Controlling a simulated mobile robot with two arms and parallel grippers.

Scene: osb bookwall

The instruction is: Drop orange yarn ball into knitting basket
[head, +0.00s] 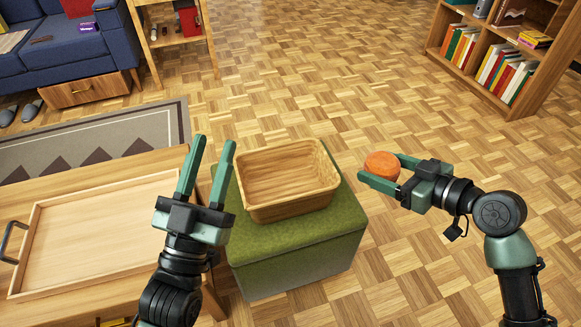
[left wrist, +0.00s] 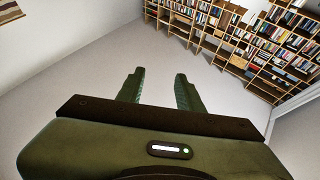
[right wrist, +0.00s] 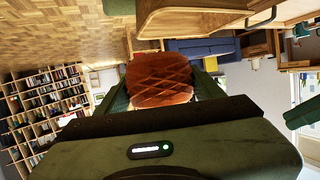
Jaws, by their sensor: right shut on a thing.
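The orange yarn ball (head: 382,166) is between the fingers of my right gripper (head: 384,171), which is shut on it. It also shows in the right wrist view (right wrist: 160,79). The right gripper holds it to the right of the knitting basket, apart from it. The knitting basket (head: 287,207) is a tan, open, rectangular basket standing on a green ottoman; its visible inside looks empty. My left gripper (head: 211,150) is open and empty, to the left of the basket, fingers pointing up.
The green ottoman (head: 300,262) stands beside a wooden table with a light tray (head: 95,235) at the left. A blue sofa (head: 70,52) and a small shelf (head: 175,35) are at the back left. A bookcase (head: 495,60) stands at the upper right. Parquet floor between is clear.

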